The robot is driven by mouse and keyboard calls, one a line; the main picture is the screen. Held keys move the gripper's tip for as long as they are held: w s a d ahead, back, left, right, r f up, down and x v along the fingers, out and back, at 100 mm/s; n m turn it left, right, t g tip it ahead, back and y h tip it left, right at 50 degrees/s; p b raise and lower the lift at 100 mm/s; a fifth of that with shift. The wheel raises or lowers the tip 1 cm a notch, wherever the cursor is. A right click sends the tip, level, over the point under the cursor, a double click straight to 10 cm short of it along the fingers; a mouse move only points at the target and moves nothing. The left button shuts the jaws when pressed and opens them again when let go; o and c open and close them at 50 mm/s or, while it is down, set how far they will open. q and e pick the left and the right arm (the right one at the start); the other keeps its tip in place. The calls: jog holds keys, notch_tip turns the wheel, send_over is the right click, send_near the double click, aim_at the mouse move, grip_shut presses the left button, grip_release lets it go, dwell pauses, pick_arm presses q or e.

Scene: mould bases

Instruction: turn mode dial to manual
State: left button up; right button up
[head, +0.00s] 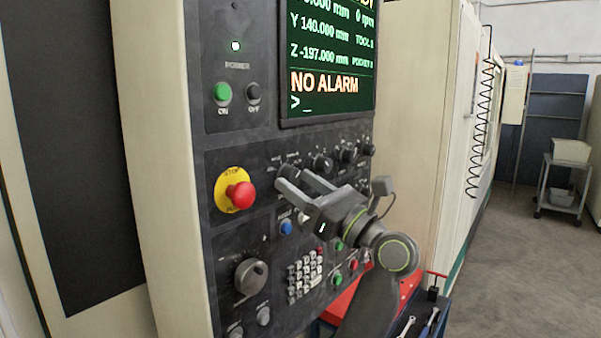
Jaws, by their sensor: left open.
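The control panel (225,155) of a machine fills the middle of the head view. A row of small black dials, one of them a dial (322,164), runs below the screen. Their labels are too small to read, so I cannot tell which is the mode dial or how it is set. My left gripper (284,178) is open and points at the left end of this row, its two fingers close to the panel. The fingers hide part of the panel there, and I cannot tell whether they touch a dial. My right gripper is not in view.
A red stop button (240,195) on a yellow plate is left of my gripper. A large dial (251,276) and a keypad (305,272) sit below. The screen (328,60) reads "NO ALARM". A tool tray with wrenches (430,322) is at lower right. Floor (520,250) is clear at right.

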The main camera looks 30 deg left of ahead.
pick_arm(q)
jog(key=shift+a, duration=0.2)
jog(key=c, duration=1)
jog(key=shift+f+n+b, duration=0.1)
jog(key=shift+n+b, duration=0.2)
jog(key=shift+b, duration=0.3)
jog(key=n+g+b, duration=0.1)
jog(key=n+b, duration=0.1)
jog(key=n+g+b, duration=0.1)
jog(key=n+b, duration=0.1)
jog(key=n+g+b, duration=0.1)
jog(key=n+b, duration=0.1)
jog(key=shift+w+g+b, duration=0.25)
jog(key=shift+g+b, duration=0.05)
jog(key=n+g+b, duration=0.1)
jog(key=n, duration=0.1)
jog(key=shift+w+n+h+b, duration=0.1)
jog(key=shift+n+h+b, duration=0.3)
jog(key=shift+r+n+g+b, duration=0.25)
jog(key=shift+n+g+b, duration=0.15)
jog(key=shift+n, duration=0.3)
jog(key=shift+n+h, duration=0.3)
